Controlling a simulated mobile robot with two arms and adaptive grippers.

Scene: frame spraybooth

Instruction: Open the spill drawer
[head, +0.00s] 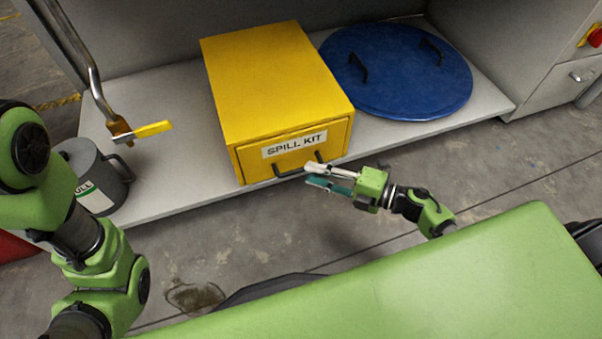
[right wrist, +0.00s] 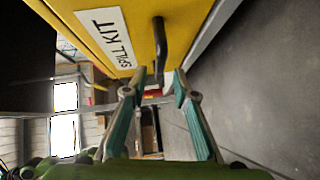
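The yellow spill kit box (head: 268,72) sits on a grey shelf, and its drawer front (head: 335,140) looks shut. The drawer carries a "SPILL KIT" label and a dark bar handle (head: 289,172). The handle also shows in the right wrist view (right wrist: 160,45). My right gripper (head: 311,174) is at the right end of the handle. In the right wrist view its fingers (right wrist: 158,78) are apart, with the handle's near end between or just ahead of the tips; contact is unclear. My left arm shows at the left of the head view, but its gripper is out of sight.
A blue round lid (head: 400,85) with two black handles lies right of the box. A grey can (head: 82,160) and a pipe with a yellow valve lever (head: 154,129) stand at left. The floor (head: 250,235) before the shelf is mostly clear.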

